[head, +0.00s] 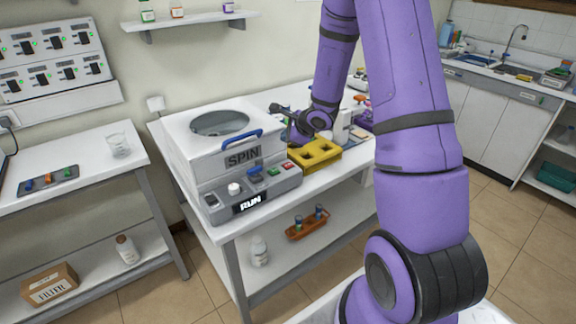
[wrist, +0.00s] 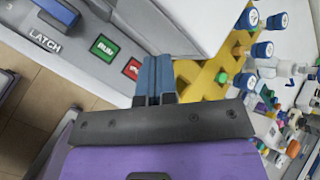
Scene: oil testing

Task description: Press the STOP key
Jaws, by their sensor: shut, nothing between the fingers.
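The centrifuge (head: 225,145) marked SPIN stands on the white bench. Its sloped front panel carries a red key (head: 288,167) at the right end, beside a green key (head: 274,172). In the wrist view the green key (wrist: 104,47) reads RUN. The red key (wrist: 132,69) is just left of my fingertips, its lettering only partly readable. My gripper (wrist: 155,62) is shut and empty, fingers side by side. In the head view my gripper (head: 277,108) is small and dark behind the centrifuge's right side. I cannot tell its height above the panel.
A yellow rack (head: 316,154) stands right of the centrifuge; the wrist view shows blue-capped vials (wrist: 262,50) near it. A white knob (head: 234,189), a blue LATCH switch (head: 255,175) and a lit RUN display (head: 250,203) share the panel. A blue handle (head: 228,138) is on the lid.

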